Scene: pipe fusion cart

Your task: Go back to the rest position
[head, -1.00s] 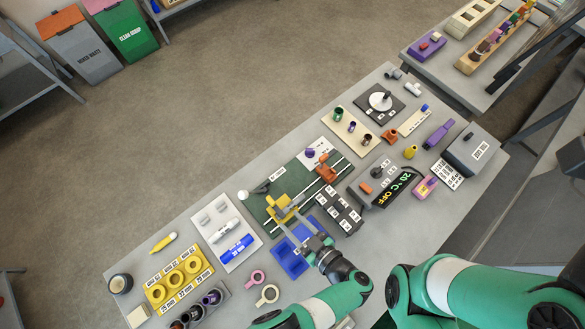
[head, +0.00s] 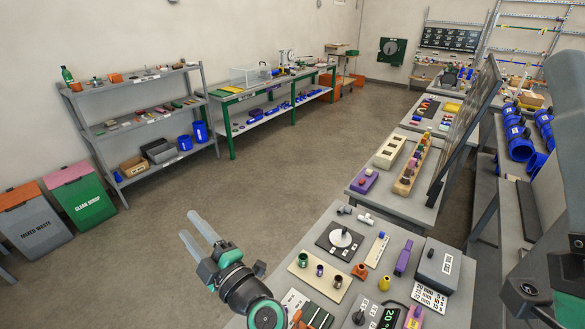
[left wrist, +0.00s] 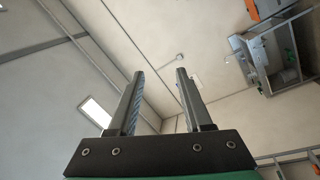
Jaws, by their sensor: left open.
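My left gripper (head: 197,241) is raised in the air, left of the work table, with its two fingers apart and nothing between them. In the left wrist view the same gripper (left wrist: 160,85) is open and empty, pointing toward the ceiling and walls. My right gripper does not show in either view. The near work table (head: 340,217) lies below and to the right of the left gripper, its front part cut off by the frame's bottom edge.
The table bears a black plate with a white disc (head: 340,238), a beige block with cups (head: 320,271) and a grey box (head: 437,264). A second table (head: 409,207), a dark upright panel and shelves (head: 143,116) stand beyond. The floor (head: 250,185) between is clear.

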